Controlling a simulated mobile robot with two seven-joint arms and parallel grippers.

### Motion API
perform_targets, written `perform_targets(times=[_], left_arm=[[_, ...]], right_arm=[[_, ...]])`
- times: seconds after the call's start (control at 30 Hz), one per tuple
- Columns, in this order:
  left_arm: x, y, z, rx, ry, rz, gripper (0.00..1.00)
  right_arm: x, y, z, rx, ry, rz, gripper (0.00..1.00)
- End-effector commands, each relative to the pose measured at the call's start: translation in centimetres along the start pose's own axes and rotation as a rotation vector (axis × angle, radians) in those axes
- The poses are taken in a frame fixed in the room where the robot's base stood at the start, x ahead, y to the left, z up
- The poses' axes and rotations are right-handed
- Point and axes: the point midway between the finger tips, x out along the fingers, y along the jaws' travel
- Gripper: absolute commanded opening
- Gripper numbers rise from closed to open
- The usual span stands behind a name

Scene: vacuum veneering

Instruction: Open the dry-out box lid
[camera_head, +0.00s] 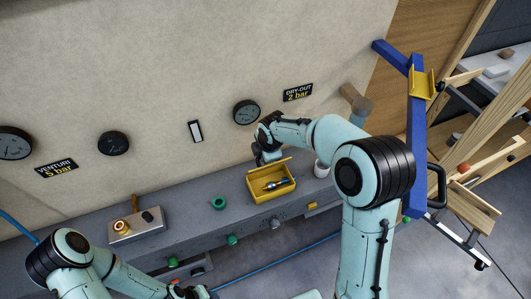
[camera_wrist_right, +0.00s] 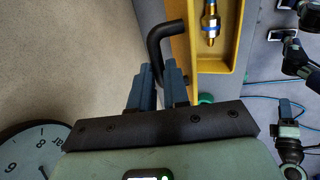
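The yellow dry-out box (camera_head: 262,199) stands on the grey bench below the "DRY-OUT 2 bar" label, with a metal fitting (camera_head: 278,184) inside. Its lid (camera_head: 268,166) is raised at the back, leaving the inside visible. In the right wrist view, the lid (camera_wrist_right: 182,55) is seen nearly edge-on, with a black bent handle (camera_wrist_right: 153,42). The fingers of my right gripper (camera_wrist_right: 158,90) are close together on either side of the handle's end. In the head view, my right gripper (camera_head: 262,158) is behind the lid. My left gripper (camera_head: 188,292) is low at the bottom edge, its fingers unclear.
A green ring (camera_head: 218,202) and a white cup (camera_head: 321,169) flank the box. A metal block with a brass part (camera_head: 122,228) is farther left. A gauge (camera_head: 246,112) is on the wall behind. A blue frame (camera_head: 417,130) stands at right.

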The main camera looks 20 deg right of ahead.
Motion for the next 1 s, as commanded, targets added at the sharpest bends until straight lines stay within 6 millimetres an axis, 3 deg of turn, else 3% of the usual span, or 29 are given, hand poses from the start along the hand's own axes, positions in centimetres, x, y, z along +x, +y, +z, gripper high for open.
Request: perform_targets(times=[0.03, 0.07, 0.43, 1.0], left_arm=[[0.1, 0.0, 0.1, 0.0, -0.001, 0.0, 0.4], [0.1, 0.0, 0.1, 0.0, -0.001, 0.0, 0.4], [0.1, -0.1, 0.1, 0.0, -0.001, 0.0, 0.4], [0.2, -0.1, 0.2, -0.001, -0.002, -0.001, 0.4]], right_arm=[[0.2, -0.3, -0.8, -0.009, 0.01, -0.006, 0.31], [0.2, -0.3, -0.8, -0.009, 0.01, -0.006, 0.4], [-0.7, -0.1, -0.8, -0.007, 0.011, -0.002, 0.4], [-11.8, 0.0, -0.1, -0.003, 0.006, 0.0, 0.4]])
